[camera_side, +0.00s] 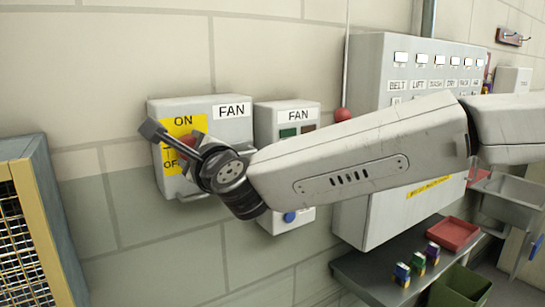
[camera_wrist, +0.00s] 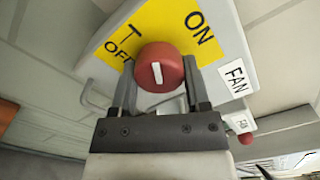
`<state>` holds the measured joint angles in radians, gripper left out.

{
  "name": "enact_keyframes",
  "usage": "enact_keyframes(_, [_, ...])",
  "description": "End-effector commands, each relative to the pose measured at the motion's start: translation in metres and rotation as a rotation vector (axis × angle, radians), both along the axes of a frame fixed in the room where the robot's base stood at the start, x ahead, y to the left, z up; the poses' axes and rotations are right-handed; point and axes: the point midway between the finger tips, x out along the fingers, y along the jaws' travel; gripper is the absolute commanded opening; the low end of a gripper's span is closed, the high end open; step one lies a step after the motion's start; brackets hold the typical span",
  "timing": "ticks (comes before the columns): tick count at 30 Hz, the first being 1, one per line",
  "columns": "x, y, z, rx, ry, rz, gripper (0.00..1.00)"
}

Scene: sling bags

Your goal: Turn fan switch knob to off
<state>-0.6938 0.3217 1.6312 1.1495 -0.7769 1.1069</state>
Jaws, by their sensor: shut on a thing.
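The red round fan knob (camera_wrist: 160,56) sits on a yellow plate (camera_wrist: 160,22) marked ON and OFF, and it carries a short white line. My gripper (camera_wrist: 158,66) has one finger on each side of the knob and is shut on it. In the wrist view the white line stands nearly upright; I cannot tell which end is the pointer. In the side view the grey fan switch box (camera_side: 232,131) hangs on the wall, and my gripper (camera_side: 188,150) hides most of the knob and part of the yellow plate.
A second FAN box (camera_side: 290,118) hangs just right of the switch box. A large labelled panel (camera_side: 375,80) and a red ball (camera_side: 343,115) are further right. A shelf (camera_side: 365,280) with small boxes is below. A yellow-framed mesh unit (camera_side: 40,225) stands left.

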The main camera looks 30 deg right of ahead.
Motion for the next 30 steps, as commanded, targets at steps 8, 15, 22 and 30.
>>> enact_keyframes(8, [-0.0001, -0.0001, 0.0011, -0.257, 0.0, 0.001, 0.01])
enact_keyframes(15, [-0.0001, -0.0001, 0.0017, -0.437, 0.0, 0.001, 0.01])
enact_keyframes(22, [-0.0002, 0.0, 0.002, -0.533, 0.0, 0.002, 0.01])
enact_keyframes(30, [-0.0002, 0.0, 0.0021, -0.564, -0.001, 0.002, 0.01])
